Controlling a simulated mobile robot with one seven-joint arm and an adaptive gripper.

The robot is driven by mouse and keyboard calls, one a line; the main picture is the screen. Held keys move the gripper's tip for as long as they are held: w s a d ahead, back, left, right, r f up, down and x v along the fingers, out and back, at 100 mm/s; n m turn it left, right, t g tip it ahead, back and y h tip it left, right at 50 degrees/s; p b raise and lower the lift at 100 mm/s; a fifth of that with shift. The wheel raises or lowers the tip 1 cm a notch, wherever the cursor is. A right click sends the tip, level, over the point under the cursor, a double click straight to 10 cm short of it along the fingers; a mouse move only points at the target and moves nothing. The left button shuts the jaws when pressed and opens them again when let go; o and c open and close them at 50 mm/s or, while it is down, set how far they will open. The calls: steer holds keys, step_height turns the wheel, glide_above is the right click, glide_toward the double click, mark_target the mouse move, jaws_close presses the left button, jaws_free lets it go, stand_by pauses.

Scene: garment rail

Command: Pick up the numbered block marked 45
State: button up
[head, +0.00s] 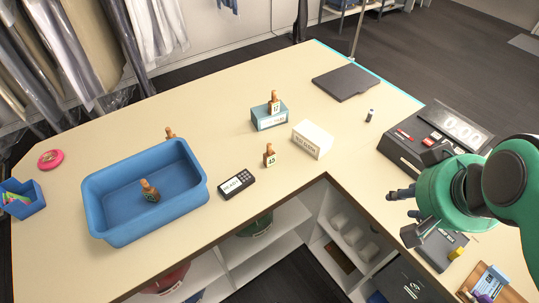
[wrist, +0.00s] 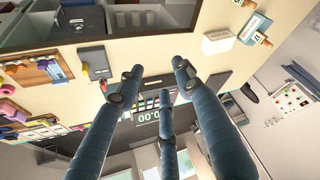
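The numbered block marked 45 (head: 269,156) is a small wooden peg-like piece with a white label. It stands upright on the cream counter, between the card terminal and the white sign block. A similar block marked 17 (head: 274,104) is at the teal box behind it. My gripper (head: 408,204) is over the right arm of the counter, well to the right of block 45. In the wrist view, its fingers (wrist: 155,85) are spread apart with nothing between them. A wooden peg at that view's top right edge (wrist: 245,3) may be block 45; its label is not readable.
A blue tub (head: 100,190) with a wooden peg inside stands left; another peg stands behind it. The card terminal (head: 236,184) and white sign block (head: 312,140) flank block 45. A cash register (head: 395,148) is beside my gripper. A dark pad (head: 345,82) lies behind.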

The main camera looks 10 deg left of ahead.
steer(key=shift+o, duration=0.4)
steer(key=shift+r, duration=0.1)
steer(key=w, duration=0.1)
steer(key=n+g+p, duration=0.3)
steer(key=g+p, duration=0.3)
steer(key=p, duration=0.3)
glide_above(269, 144)
step_height(269, 144, down, 16)
steer(key=r, duration=0.1)
steer(key=shift+s+f, duration=0.1)
steer(key=shift+f, duration=0.15)
steer(key=shift+f, duration=0.1)
steer(key=shift+f, duration=4.2)
